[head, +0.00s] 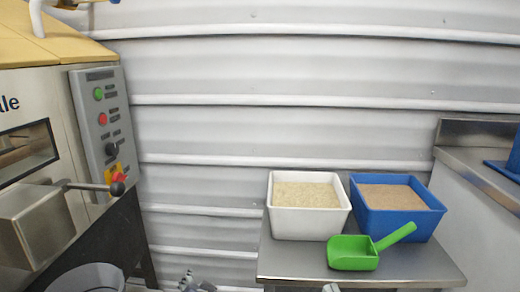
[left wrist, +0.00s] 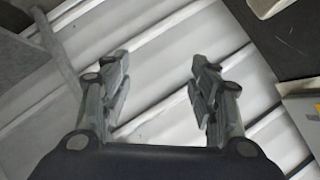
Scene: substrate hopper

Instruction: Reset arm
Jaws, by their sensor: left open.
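My left gripper (left wrist: 160,85) is open and empty in the left wrist view, its two fingers well apart, with corrugated wall panels behind. In the head view only the tips of my left gripper (head: 196,283) show at the bottom edge, left of the steel table. A small pale tip (head: 330,288) at the bottom edge in front of the table seems to be part of my right gripper; its jaws are hidden below the picture.
A steel table (head: 300,262) holds a white bin (head: 308,222) of pale grains, a blue bin (head: 402,222) of brown grains and a green scoop (head: 354,255). A machine with a control panel (head: 103,125) and a protruding lever (head: 95,187) stands left. A steel counter (head: 470,165) stands right.

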